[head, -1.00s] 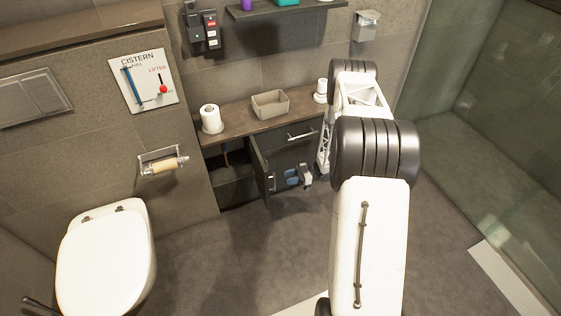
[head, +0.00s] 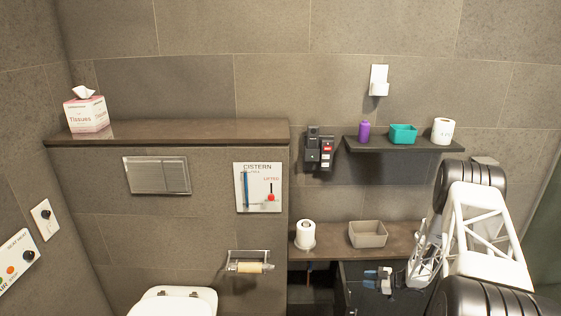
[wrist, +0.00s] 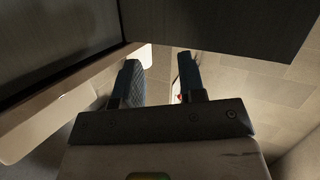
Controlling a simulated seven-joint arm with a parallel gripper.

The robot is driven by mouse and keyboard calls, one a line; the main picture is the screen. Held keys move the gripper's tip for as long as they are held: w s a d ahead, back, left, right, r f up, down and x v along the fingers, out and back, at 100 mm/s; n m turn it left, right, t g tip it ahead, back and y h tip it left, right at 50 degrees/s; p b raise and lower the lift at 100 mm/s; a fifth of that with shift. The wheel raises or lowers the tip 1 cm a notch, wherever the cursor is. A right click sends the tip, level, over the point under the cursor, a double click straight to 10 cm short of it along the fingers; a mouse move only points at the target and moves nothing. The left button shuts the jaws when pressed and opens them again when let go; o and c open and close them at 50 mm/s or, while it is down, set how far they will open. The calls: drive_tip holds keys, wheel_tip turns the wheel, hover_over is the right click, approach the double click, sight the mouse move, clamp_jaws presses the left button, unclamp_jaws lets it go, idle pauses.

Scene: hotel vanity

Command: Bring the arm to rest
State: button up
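My gripper (head: 368,275) is at the lower right of the head view, in front of the vanity's dark lower front, with its blue-tipped fingers pointing left. It also shows in the wrist view (wrist: 158,64), where its two dark blue fingers stand apart with nothing held between them. My white arm with black joint covers reaches in from the right edge of the head view and hides the right end of the vanity.
The vanity counter (head: 340,238) holds a toilet roll (head: 305,234) and an empty beige bin (head: 368,234). A cabinet door (head: 342,291) stands open below it. A wall shelf (head: 400,146), a paper holder (head: 249,266) and the toilet (head: 175,302) are nearby.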

drive_tip(key=w+a+r+m+t+h, duration=0.1)
drive_tip(key=w+r+m+t+h, duration=0.2)
drive_tip(key=r, duration=0.9)
drive_tip(key=w+a+r+t+h, duration=0.1)
drive_tip(key=w+r+h, duration=0.25)
drive_tip(key=r, duration=0.75)
drive_tip(key=s+a+r+m+h, duration=0.1)
drive_tip(key=s+r+m+h, duration=0.3)
drive_tip(key=r, duration=0.6)
drive_tip(key=s+a+r+m+h, duration=0.1)
drive_tip(key=s+r+h, duration=0.2)
drive_tip(key=s+r, duration=0.45)
drive_tip(key=s+a+r+m+g+h, duration=0.1)
drive_tip(key=s+a+r+m+g, duration=0.3)
drive_tip(key=s, duration=0.6)
drive_tip(key=s+a+r+t, duration=0.1)
drive_tip(key=s+a+r, duration=0.1)
drive_tip(key=s+r, duration=0.6)
drive_tip(key=s+a+r+m+g+h, duration=0.1)
drive_tip(key=s+a+r+m+g, duration=0.15)
drive_tip(key=s, duration=0.95)
drive_tip(key=s+a+g+y, duration=0.1)
drive_tip(key=s+a, duration=0.2)
drive_tip(key=s, duration=0.5)
drive_tip(key=s+a+g+y, duration=0.1)
drive_tip(key=s+a, duration=0.2)
drive_tip(key=s, duration=0.6)
drive_tip(key=shift+s+f+m, duration=0.25)
drive_tip(key=shift+m, duration=0.2)
